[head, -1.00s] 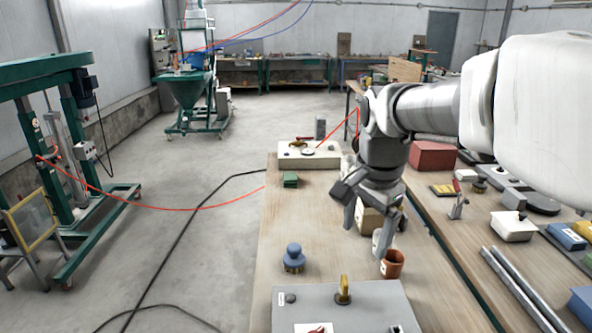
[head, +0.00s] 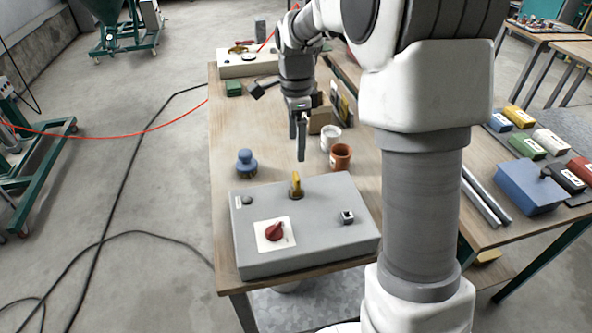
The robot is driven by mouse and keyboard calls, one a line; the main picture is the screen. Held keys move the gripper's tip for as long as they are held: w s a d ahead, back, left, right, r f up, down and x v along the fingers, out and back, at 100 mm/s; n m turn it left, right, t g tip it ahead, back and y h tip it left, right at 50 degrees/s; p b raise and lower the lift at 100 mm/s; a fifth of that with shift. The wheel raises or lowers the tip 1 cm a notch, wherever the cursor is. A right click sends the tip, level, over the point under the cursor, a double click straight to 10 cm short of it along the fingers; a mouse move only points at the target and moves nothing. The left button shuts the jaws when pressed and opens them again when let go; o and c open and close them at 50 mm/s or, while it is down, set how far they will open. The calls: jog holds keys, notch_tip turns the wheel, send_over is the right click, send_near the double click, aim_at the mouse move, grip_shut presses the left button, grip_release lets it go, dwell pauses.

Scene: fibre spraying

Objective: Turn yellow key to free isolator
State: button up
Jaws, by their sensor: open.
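A yellow key (head: 296,185) stands upright near the back edge of a grey control box (head: 322,236) at the near end of the wooden table. A red rotary switch (head: 275,231) on a white plate, probably the isolator, sits on the box's front left. My gripper (head: 300,155) points down above and just behind the yellow key, apart from it. Its fingers overlap in this view, and nothing shows held between them. The exact gap between fingertips and key cannot be told.
My arm covers part of the table's right side.

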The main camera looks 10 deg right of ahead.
aim_at(296, 175)
notch_tip(296, 175, down, 12)
jog(key=shift+f, duration=0.1)
jog(key=shift+c, duration=0.3)
grip_shut()
jog(key=shift+m+b, duration=0.35)
jog(key=shift+m, duration=0.85)
jog(key=m, duration=0.2)
jog(key=shift+m, duration=0.4)
jog(key=m+p, duration=0.1)
jog(key=m, duration=0.3)
jog(key=shift+m+p, duration=0.3)
jog(key=shift+m, duration=0.3)
jog(key=shift+o, duration=0.3)
grip_release()
